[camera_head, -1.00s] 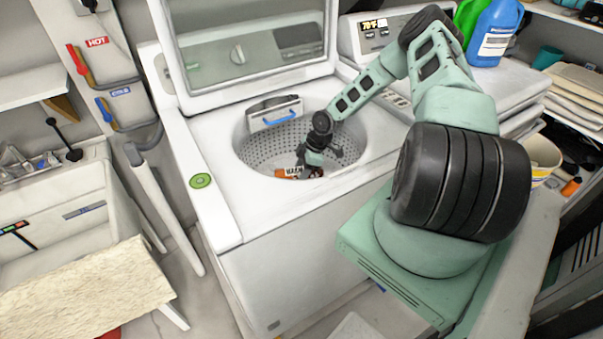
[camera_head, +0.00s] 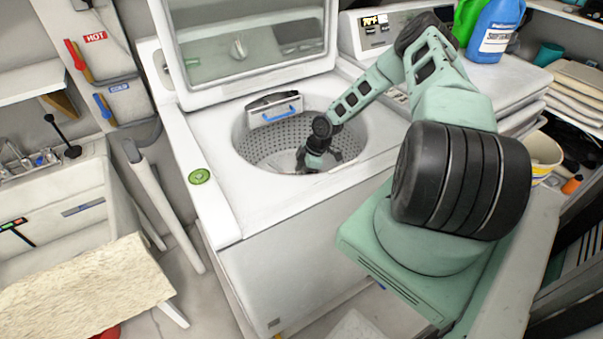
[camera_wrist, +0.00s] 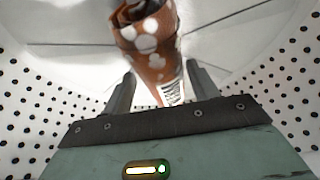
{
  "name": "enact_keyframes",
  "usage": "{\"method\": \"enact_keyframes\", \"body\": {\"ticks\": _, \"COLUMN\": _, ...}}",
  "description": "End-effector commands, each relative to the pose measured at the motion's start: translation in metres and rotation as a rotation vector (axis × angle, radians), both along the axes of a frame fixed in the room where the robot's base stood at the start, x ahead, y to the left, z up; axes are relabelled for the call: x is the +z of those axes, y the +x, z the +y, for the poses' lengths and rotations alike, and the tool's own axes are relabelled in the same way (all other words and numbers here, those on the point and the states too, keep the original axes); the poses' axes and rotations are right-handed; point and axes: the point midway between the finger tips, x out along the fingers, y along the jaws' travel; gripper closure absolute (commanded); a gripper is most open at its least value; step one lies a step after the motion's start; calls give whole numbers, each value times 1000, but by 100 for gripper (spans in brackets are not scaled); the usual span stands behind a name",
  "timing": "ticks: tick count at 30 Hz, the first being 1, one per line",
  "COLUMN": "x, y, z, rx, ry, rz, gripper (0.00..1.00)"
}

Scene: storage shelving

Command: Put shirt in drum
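The shirt (camera_wrist: 150,45) is a rolled bundle, brown-orange with white spots, seen in the wrist view just ahead of and between my fingers. In the head view the shirt is hidden inside the drum. The drum (camera_head: 262,148) is the perforated tub of the open top-loading washer; its dotted wall also shows in the wrist view (camera_wrist: 285,90). My gripper (camera_head: 318,160) is down inside the drum, pointing at its floor. In the wrist view my gripper (camera_wrist: 163,84) has its two fingers spread, with small gaps beside the shirt.
The washer lid (camera_head: 250,50) stands raised at the back. A dispenser with a blue handle (camera_head: 278,115) sits at the drum's back rim. Blue (camera_head: 497,30) and green bottles stand at the upper right. A sink (camera_head: 55,200) is at the left.

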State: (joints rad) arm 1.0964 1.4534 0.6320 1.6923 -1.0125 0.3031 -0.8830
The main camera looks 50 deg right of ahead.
Motion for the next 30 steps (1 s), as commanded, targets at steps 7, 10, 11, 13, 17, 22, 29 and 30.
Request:
{"method": "enact_keyframes", "body": {"ticks": 7, "x": 1, "y": 0, "z": 0, "rx": 0, "ry": 0, "rz": 0, "gripper": 27}}
{"method": "enact_keyframes", "body": {"ticks": 10, "x": 2, "y": 0, "z": 0, "rx": -1, "ry": 0, "rz": 0, "gripper": 27}}
{"method": "enact_keyframes", "body": {"ticks": 11, "x": 3, "y": 0, "z": 0, "rx": -1, "ry": 0, "rz": 0, "gripper": 27}}
{"method": "enact_keyframes", "body": {"ticks": 13, "x": 7, "y": 0, "z": 0, "rx": -2, "ry": 0, "rz": 0, "gripper": 27}}
{"method": "enact_keyframes", "body": {"ticks": 17, "x": 20, "y": -1, "z": -3, "rx": -2, "ry": -1, "rz": -2, "gripper": 27}}
{"method": "enact_keyframes", "body": {"ticks": 22, "x": 54, "y": -10, "z": -16, "rx": -4, "ry": -3, "rz": -2, "gripper": 27}}
{"method": "enact_keyframes", "body": {"ticks": 29, "x": 97, "y": -22, "z": -29, "rx": -3, "ry": -1, "rz": 0, "gripper": 27}}
{"method": "enact_keyframes", "body": {"ticks": 30, "x": 103, "y": -23, "z": -31, "rx": -2, "ry": -2, "rz": -1, "gripper": 27}}
